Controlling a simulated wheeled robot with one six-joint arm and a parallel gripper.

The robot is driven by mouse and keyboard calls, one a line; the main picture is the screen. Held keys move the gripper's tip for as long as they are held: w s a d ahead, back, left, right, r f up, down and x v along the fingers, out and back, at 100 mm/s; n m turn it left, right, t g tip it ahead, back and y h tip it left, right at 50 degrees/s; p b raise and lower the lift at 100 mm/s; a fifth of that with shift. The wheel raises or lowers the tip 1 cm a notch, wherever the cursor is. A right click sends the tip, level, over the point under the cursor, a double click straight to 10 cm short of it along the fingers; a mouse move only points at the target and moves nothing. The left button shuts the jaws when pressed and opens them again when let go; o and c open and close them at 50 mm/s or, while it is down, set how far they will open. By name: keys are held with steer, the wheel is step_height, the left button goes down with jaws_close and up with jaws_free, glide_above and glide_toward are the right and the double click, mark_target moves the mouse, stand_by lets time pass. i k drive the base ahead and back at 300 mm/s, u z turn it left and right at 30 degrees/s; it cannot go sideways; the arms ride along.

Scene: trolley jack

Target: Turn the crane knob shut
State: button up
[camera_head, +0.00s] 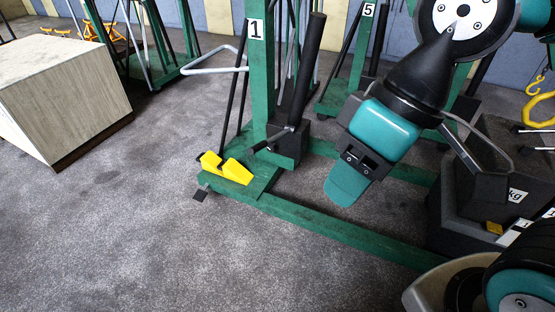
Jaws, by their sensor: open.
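The green crane marked "1" (258,75) stands upright in the middle, on green floor legs (330,231). Its black ram cylinder (309,65) rises from a black block (290,145) low on the post. A thin dark rod with a grey end (272,140) sticks out to the left of this block. I cannot make out for certain which small part is the knob. My gripper (346,188) hangs to the right of the block, apart from it, pointing down and slightly left. It is open, with its teal fingers overlapping in this view, and nothing shows between them.
Yellow wedges (226,168) sit on the crane's base. A pale box (65,90) stands at left. Another crane marked "5" (368,12) is behind. A dark weight marked "kg" (480,190) is at right. Grey floor (150,230) is clear at front left.

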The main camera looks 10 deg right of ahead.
mark_target(272, 147)
steer(key=u, duration=0.4)
steer(key=i, duration=1.05)
steer(key=z, duration=0.8)
steer(key=i, duration=0.25)
steer(key=z, duration=0.25)
